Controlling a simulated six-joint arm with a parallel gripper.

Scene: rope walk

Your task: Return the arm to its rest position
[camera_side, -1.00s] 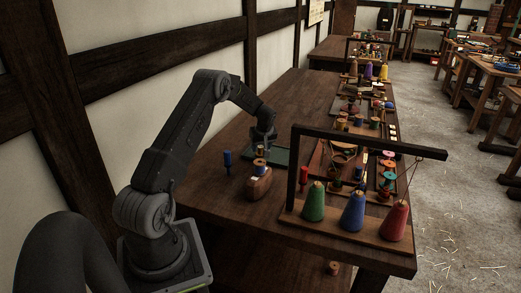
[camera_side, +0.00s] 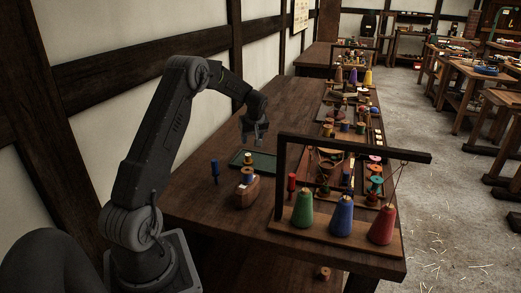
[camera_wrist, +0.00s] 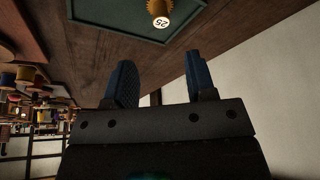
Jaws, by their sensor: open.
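My gripper (camera_side: 257,142) is in the air over the dark table, above the far side of the green tray (camera_side: 236,160). In the wrist view my gripper (camera_wrist: 160,78) has its two blue fingers apart, with nothing between them. The green tray (camera_wrist: 108,23) shows at the top of that view. A brass-coloured toothed piece with a round white label reading 25 (camera_wrist: 160,10) sits in it, clear of the fingers; its top is cut off by the frame.
A blue peg (camera_side: 214,170) and a wooden block with a spool (camera_side: 247,190) stand in front of the tray. A dark frame (camera_side: 350,146) rises over green, blue and red cones (camera_side: 340,216) at right. Spools crowd the table beyond. A wall runs along the left.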

